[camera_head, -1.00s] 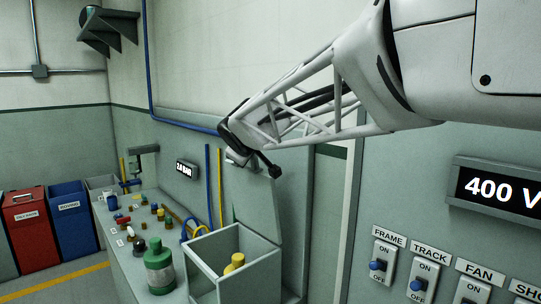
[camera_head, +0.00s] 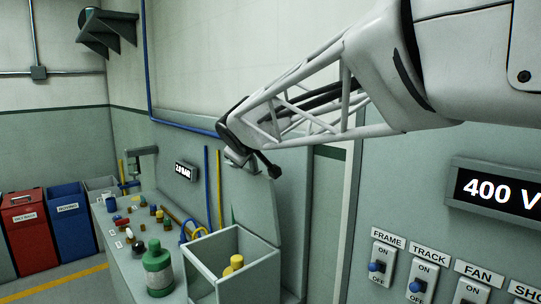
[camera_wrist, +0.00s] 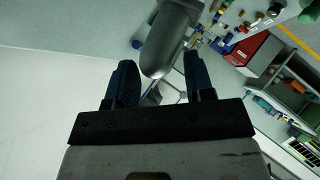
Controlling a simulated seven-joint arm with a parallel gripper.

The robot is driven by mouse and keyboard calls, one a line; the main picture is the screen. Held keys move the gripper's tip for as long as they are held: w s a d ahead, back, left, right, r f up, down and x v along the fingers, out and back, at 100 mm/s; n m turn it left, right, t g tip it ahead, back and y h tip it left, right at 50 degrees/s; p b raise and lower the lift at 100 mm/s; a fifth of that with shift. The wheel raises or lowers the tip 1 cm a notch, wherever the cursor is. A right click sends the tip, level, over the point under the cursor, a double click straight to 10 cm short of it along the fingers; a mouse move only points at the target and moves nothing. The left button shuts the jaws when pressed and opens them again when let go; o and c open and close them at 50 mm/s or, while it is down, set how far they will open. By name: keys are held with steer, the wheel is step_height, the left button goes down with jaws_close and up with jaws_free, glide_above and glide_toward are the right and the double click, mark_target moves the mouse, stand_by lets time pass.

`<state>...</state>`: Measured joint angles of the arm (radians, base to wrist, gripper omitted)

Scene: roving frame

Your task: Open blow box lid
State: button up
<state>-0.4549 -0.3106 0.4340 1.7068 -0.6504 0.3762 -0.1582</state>
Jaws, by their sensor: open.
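The blow box (camera_head: 240,288) is a pale grey-green open-topped box at the right end of the bench in the head view. Its lid (camera_head: 258,205) stands upright at the back of the box, so the inside is open. Yellow pieces (camera_head: 234,265) show inside the box. My gripper (camera_head: 256,163) is at the end of the lattice arm, by the top of the raised lid; contact is unclear. In the wrist view my gripper (camera_wrist: 160,60) shows two blue fingers spread apart. A rounded grey shape (camera_wrist: 168,40) lies beyond and between them; I cannot tell what it is.
The bench (camera_head: 125,270) holds a green bottle (camera_head: 158,270) left of the box and several small coloured parts. Red (camera_head: 25,230) and blue (camera_head: 72,222) bins stand at the far left. A switch panel (camera_head: 420,265) is on the right.

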steer(key=v, duration=0.6)
steer(key=shift+s, duration=0.1)
stand_by(0.3)
steer(key=s+d+f+m+g+h, duration=0.1)
steer(key=s+d+f+m, duration=0.15)
steer(key=d, duration=0.35)
steer(key=s+d+f+m+g+h, duration=0.1)
steer(key=s+d+f+m, duration=0.1)
steer(key=s+d+f, duration=0.35)
steer(key=s+d+f+m+g, duration=0.3)
steer(key=s+d+f, duration=0.5)
steer(key=s, duration=0.5)
steer(key=s+d+f+m+g, duration=0.4)
steer(key=s+d+f, duration=0.5)
steer(key=s, duration=0.4)
steer(key=shift+f+m, duration=0.6)
steer(key=shift+m, duration=0.05)
